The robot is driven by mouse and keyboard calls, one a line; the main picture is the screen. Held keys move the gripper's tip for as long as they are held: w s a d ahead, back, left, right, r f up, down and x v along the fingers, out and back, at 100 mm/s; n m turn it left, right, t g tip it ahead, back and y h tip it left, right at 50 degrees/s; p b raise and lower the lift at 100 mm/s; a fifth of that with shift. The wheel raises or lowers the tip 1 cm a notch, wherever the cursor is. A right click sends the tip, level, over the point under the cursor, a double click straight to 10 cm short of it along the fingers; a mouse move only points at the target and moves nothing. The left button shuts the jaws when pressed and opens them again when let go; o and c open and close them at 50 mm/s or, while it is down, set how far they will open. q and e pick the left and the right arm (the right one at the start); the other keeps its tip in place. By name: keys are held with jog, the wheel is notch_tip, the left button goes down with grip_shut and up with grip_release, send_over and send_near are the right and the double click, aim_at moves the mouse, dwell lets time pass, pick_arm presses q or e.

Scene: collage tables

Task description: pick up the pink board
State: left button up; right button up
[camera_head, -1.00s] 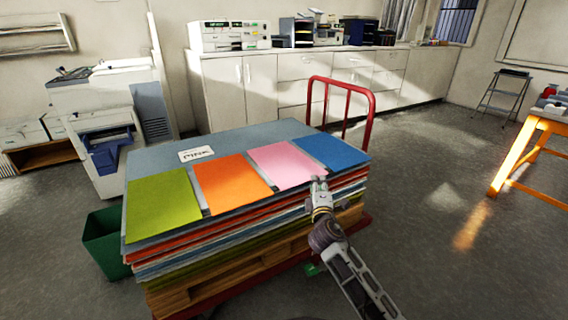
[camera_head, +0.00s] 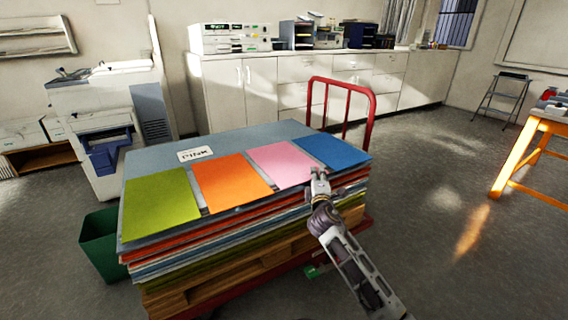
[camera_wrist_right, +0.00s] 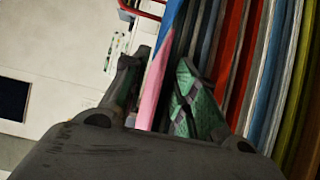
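The pink board (camera_head: 280,163) lies flat on top of a stack of boards, between an orange board (camera_head: 231,182) and a blue board (camera_head: 334,153). My right gripper (camera_head: 319,173) is at the near right corner of the pink board in the head view. In the right wrist view, the pink board's edge (camera_wrist_right: 154,88) runs between the two fingers (camera_wrist_right: 158,88). The fingers stand apart, with a narrow gap visible beside the board, so the gripper looks open around its edge. My left gripper is not in view.
The stack lies on a wooden pallet (camera_head: 182,301) on a cart with a red handle (camera_head: 373,110). A green board (camera_head: 158,205) and a card reading PINK (camera_head: 195,154) lie on top. A green bin (camera_head: 98,245) stands left.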

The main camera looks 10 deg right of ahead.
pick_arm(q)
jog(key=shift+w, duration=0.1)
pick_arm(e)
jog(key=shift+c, duration=0.4)
grip_shut()
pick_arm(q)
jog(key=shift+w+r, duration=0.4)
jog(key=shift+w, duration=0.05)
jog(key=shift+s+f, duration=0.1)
